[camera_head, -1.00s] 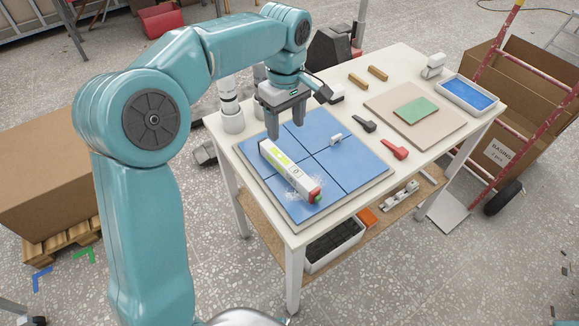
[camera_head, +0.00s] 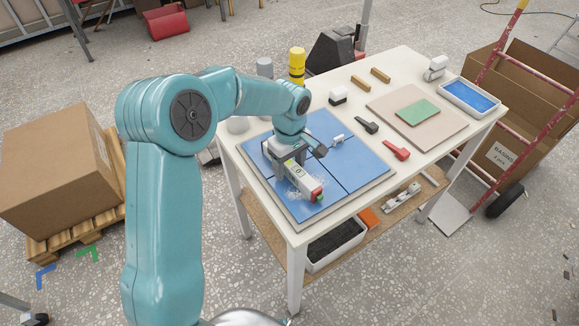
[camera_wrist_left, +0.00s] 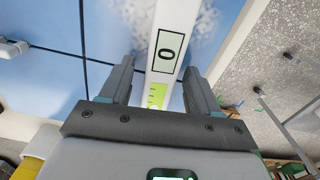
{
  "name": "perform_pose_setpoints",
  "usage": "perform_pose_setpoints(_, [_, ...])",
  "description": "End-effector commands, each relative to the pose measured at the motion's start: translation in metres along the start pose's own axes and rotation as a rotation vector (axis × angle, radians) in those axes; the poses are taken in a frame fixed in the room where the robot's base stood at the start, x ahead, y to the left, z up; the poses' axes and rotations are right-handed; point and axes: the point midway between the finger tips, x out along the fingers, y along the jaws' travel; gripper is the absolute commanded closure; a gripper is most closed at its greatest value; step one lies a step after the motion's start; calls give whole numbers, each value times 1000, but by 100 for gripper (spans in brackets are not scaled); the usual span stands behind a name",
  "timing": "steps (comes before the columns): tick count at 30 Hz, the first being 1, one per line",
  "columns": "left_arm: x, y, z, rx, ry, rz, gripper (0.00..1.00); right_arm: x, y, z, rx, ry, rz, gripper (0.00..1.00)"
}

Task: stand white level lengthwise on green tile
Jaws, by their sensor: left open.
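The white level (camera_head: 306,182) has a red and green end and lies flat on the blue tiled panel (camera_head: 352,168), over a whitish smeared patch. My left gripper (camera_head: 281,164) is low over the level's far part and hides it in the head view. In the left wrist view, the open fingers (camera_wrist_left: 160,72) stand on either side of the level (camera_wrist_left: 173,35), with gaps showing. Whether either finger touches it, I cannot tell. The green tile (camera_head: 418,111) lies flat on a beige board (camera_head: 383,102) at the table's right, with nothing on it. My right gripper is not in view.
A small white clip-like piece (camera_head: 337,140) sits on the blue panel. Black (camera_head: 367,126) and red (camera_head: 397,150) tools lie between panel and beige board. A blue-filled tray (camera_head: 468,96) is at the right edge. Two wooden blocks (camera_head: 380,75) and a white-black block (camera_head: 338,97) lie behind.

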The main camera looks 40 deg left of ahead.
Motion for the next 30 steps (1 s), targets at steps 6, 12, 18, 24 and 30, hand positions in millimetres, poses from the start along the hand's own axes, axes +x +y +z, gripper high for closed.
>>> perform_pose_setpoints(6, [0,0,0,0,0,0,55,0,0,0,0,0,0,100])
perform_pose_setpoints(12, [-1,0,0,0,1,1,100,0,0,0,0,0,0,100])
perform_pose_setpoints(18, [-1,0,0,0,1,2,100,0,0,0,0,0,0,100])
perform_pose_setpoints(24, [-16,1,0,1,3,5,100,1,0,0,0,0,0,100])
perform_pose_setpoints(30, [-59,1,0,-1,4,8,100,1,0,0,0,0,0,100])
